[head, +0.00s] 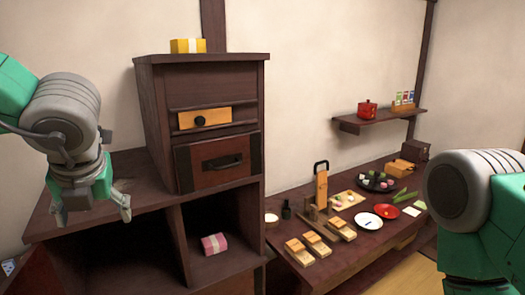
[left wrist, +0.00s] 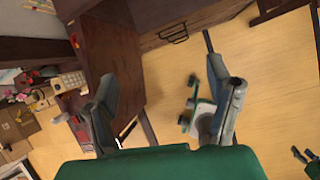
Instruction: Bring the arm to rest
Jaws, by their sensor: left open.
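My left arm comes in from the left in the head view, and its gripper (head: 102,204) hangs downward in front of the dark wooden cabinet's lower left top. Its fingers are apart and nothing shows between them. In the left wrist view the two grey fingers of the left gripper (left wrist: 165,108) are spread wide over a dark wooden surface and the light wood floor. My right arm shows at the right edge of the head view; its gripper is out of view.
The stepped cabinet (head: 218,75) carries a yellow box (head: 187,46) on top. A pink box (head: 214,244) sits in an open compartment. A low table (head: 345,258) holds wooden blocks, plates and food. A wall shelf (head: 375,122) holds a red pot (head: 367,109).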

